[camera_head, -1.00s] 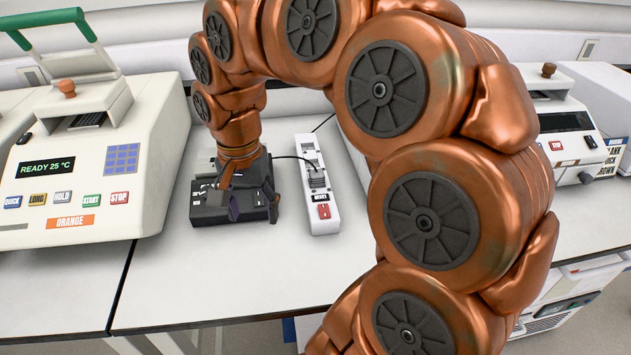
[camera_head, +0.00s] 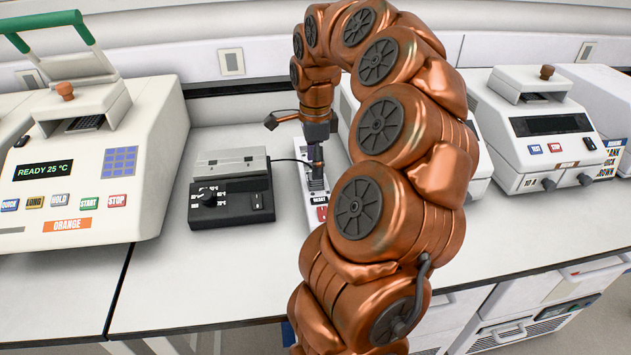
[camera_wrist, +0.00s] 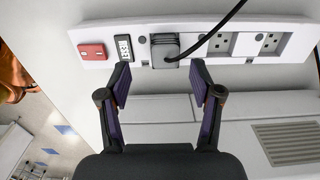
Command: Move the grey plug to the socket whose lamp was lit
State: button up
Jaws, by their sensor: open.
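The grey plug (camera_wrist: 165,49) sits in the first socket of a white power strip (camera_wrist: 97,37), beside the RESET switch, with a black cable running off to the upper right. Two empty sockets, a middle one (camera_wrist: 222,42) and an end one (camera_wrist: 269,42), lie to its right. I see no lamp clearly lit. My gripper (camera_wrist: 161,74) is open and empty, its fingers apart, just short of the plug and roughly lined up with it. In the head view my gripper (camera_head: 317,165) is over the strip (camera_head: 314,218) and hides most of the plug.
A black-and-grey heater block (camera_head: 232,190) stands left of the strip, close to it. A cycler marked ORANGE (camera_head: 85,165) is further left, another cycler (camera_head: 540,130) at right. The strip has a red switch (camera_wrist: 93,51). The bench front (camera_head: 200,290) is clear.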

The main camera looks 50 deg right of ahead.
aim_at(316, 183)
jog(key=f, duration=0.1)
jog(key=f+p, duration=0.2)
jog(key=shift+w+d+f, duration=0.15)
jog(key=shift+d+f, duration=0.2)
jog(key=shift+f, duration=0.75)
grip_shut()
